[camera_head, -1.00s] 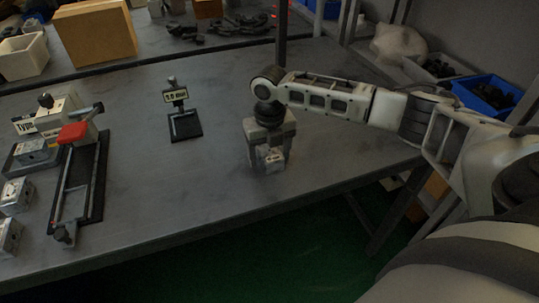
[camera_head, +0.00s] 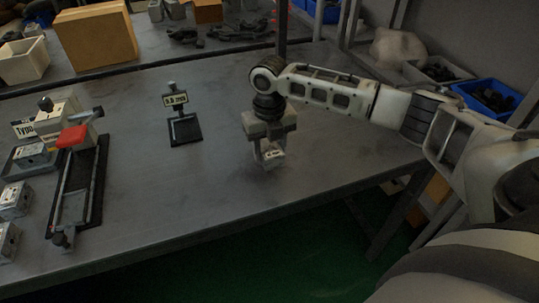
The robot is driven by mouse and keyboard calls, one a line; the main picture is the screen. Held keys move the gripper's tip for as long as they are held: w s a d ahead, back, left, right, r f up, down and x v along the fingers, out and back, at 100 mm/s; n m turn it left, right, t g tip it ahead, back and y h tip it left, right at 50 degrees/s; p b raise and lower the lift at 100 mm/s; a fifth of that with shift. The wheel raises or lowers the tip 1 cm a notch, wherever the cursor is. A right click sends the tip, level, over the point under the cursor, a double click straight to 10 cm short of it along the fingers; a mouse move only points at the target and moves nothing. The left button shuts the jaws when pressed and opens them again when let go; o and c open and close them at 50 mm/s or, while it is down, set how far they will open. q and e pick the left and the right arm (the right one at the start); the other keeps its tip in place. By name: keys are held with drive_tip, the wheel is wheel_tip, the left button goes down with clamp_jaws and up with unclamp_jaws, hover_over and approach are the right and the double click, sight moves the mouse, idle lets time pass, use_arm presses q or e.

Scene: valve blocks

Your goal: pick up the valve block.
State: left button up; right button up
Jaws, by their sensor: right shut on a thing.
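My right gripper (camera_head: 269,152) is shut on a small grey valve block (camera_head: 273,155) near the middle of the table. The block sits between the fingers, which hide part of its sides. It appears to be a little above the table (camera_head: 210,195), with a faint shadow below. Other similar grey blocks stand at the left edge, one (camera_head: 14,201) above another (camera_head: 8,240). A further block (camera_head: 33,155) rests on a dark fixture at the left. My left gripper is not in view.
A black fixture with a red part (camera_head: 72,137) stands at the left. A small sign on a black stand (camera_head: 184,127) is left of my right gripper. A cardboard box (camera_head: 96,36) and a white bin (camera_head: 24,60) are at the back.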

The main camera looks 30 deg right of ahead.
drive_tip(key=s+a+r, duration=0.2)
drive_tip(key=s+r, duration=0.8)
drive_tip(key=s, duration=0.3)
drive_tip(key=shift+s+r, duration=0.15)
drive_tip(key=shift+s, duration=0.25)
